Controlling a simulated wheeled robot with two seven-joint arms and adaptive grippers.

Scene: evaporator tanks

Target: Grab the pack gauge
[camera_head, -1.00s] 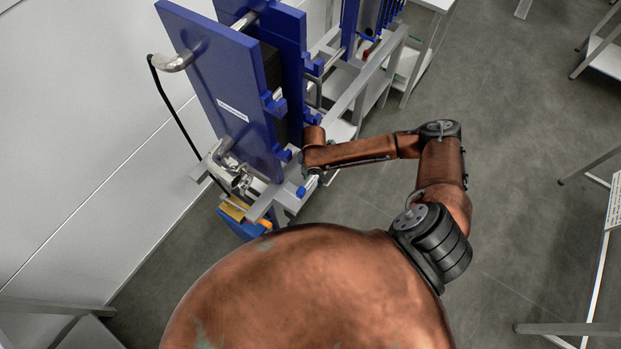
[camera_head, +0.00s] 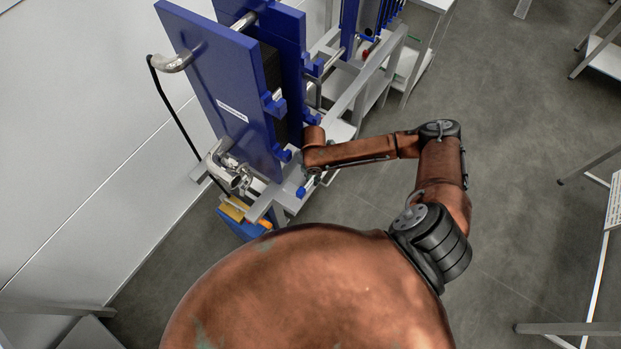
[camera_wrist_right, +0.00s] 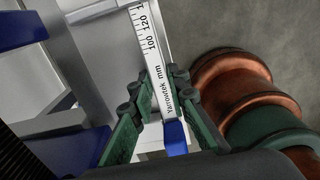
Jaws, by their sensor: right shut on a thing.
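The pack gauge (camera_wrist_right: 147,40) is a white strip with black millimetre marks and numbers, seen in the right wrist view. It has a blue end (camera_wrist_right: 175,138) close to my wrist. My right gripper (camera_wrist_right: 163,88) has its dark green fingers on both sides of the strip and is shut on it. In the head view my right gripper (camera_head: 312,172) is small and partly hidden by the wrist, beside the lower edge of the blue plate pack (camera_head: 217,90). A small blue piece (camera_head: 301,192), probably the gauge's end, shows just below it. My left gripper is not in view.
Grey frame rails (camera_head: 350,95) run beside the plate pack. Metal pipes (camera_head: 228,170) and a blue bin (camera_head: 243,222) are at its lower left. A white wall (camera_head: 80,110) stands at left. Open grey floor lies right of my right arm.

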